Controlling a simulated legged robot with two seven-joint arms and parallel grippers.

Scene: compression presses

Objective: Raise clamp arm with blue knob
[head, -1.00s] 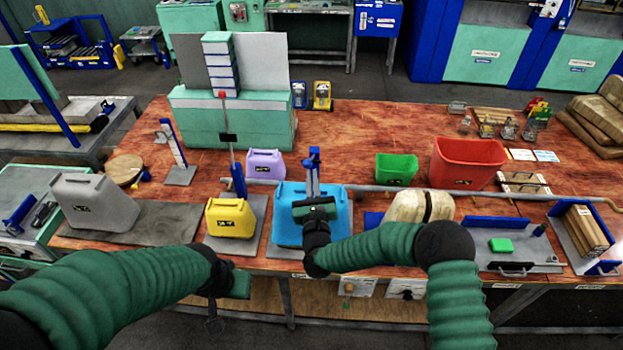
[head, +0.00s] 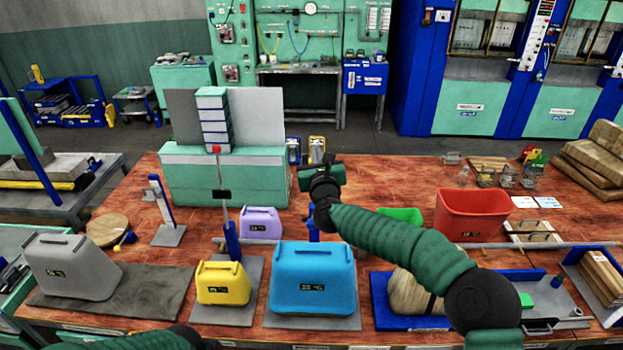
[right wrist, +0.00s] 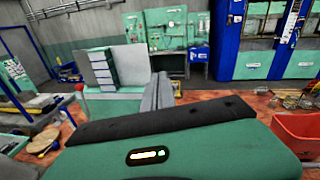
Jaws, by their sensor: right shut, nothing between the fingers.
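A blue upright clamp part (head: 314,228) shows just behind the blue canister (head: 313,280). My right forearm and gripper cover most of it, so I cannot tell how its arm stands or see a blue knob. To its left, another clamp (head: 232,240) has a blue base and an upright rod with a red knob (head: 216,150). My right gripper (head: 317,152) is raised above the table behind the blue canister, pointing away. In the right wrist view its fingers (right wrist: 158,92) are together and empty. My left arm shows only at the bottom edge; its gripper is out of view.
A yellow canister (head: 222,283), a purple canister (head: 260,223) and a grey canister (head: 70,265) stand to the left. A red bin (head: 470,215) and a partly hidden green container (head: 402,215) stand to the right. A teal cabinet (head: 225,185) stands at the back left.

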